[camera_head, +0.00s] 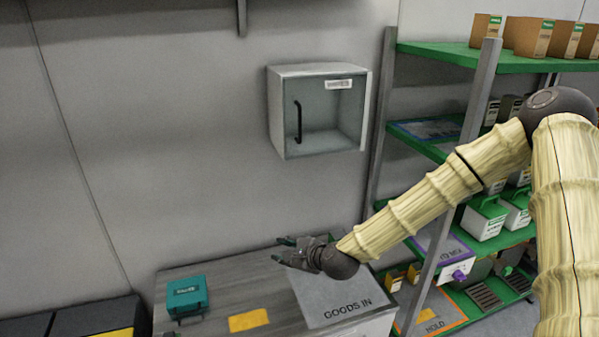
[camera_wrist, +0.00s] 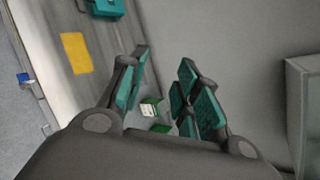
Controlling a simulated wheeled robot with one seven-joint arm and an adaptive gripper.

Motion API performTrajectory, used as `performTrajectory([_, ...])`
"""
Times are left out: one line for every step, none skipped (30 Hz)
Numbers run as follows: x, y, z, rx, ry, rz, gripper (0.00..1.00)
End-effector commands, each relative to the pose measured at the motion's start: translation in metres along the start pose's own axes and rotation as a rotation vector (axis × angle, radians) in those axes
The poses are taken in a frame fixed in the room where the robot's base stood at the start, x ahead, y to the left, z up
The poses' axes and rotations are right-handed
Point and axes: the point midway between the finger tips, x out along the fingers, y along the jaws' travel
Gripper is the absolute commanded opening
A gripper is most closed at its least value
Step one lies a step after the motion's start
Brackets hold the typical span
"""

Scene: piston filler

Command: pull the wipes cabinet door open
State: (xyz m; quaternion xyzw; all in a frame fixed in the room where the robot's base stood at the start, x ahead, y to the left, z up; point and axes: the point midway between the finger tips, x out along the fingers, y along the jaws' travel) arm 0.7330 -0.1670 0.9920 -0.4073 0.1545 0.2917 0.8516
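The wipes cabinet (camera_head: 318,70) is a white box on the grey wall, above the bench. Its clear front door (camera_head: 335,115) looks shut, with a white label at the top. A black vertical handle (camera_head: 298,122) is near the door's left edge. My gripper (camera_head: 280,251) is below the cabinet, over the bench, well apart from the handle. In the wrist view my gripper (camera_wrist: 166,68) has its teal-padded fingers spread with nothing held between them. A pale box edge at the right of that view looks like the cabinet (camera_wrist: 304,100); no handle shows there.
The bench (camera_head: 225,275) below holds a teal case (camera_head: 187,297), a yellow patch (camera_head: 248,320) and a grey "GOODS IN" area (camera_head: 325,290). A green-shelved rack (camera_head: 450,55) with boxes stands right of the cabinet. The wall left of the cabinet is clear.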

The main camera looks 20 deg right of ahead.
Motion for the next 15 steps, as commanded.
performTrajectory([-0.006, -0.038, 0.012, 0.086, -0.031, -0.059, 0.32])
performTrajectory([-0.009, -0.057, 0.019, 0.139, -0.05, -0.087, 0.32])
performTrajectory([-0.015, -0.083, 0.028, 0.208, -0.078, -0.125, 0.32])
performTrajectory([-0.02, -0.102, 0.034, 0.26, -0.101, -0.153, 0.32])
performTrajectory([-0.025, -0.122, 0.04, 0.311, -0.124, -0.181, 0.32])
performTrajectory([-0.034, -0.147, 0.048, 0.377, -0.157, -0.214, 0.32])
performTrajectory([-0.041, -0.165, 0.052, 0.426, -0.181, -0.238, 0.32])
performTrajectory([-0.048, -0.183, 0.057, 0.473, -0.206, -0.261, 0.32])
performTrajectory([-0.057, -0.205, 0.062, 0.53, -0.238, -0.288, 0.32])
performTrajectory([-0.064, -0.22, 0.066, 0.57, -0.262, -0.305, 0.32])
performTrajectory([-0.072, -0.234, 0.069, 0.608, -0.284, -0.322, 0.32])
performTrajectory([-0.081, -0.25, 0.073, 0.652, -0.313, -0.34, 0.32])
performTrajectory([-0.087, -0.262, 0.075, 0.682, -0.332, -0.353, 0.32])
performTrajectory([-0.092, -0.271, 0.076, 0.708, -0.349, -0.363, 0.32])
performTrajectory([-0.099, -0.282, 0.078, 0.738, -0.369, -0.375, 0.32])
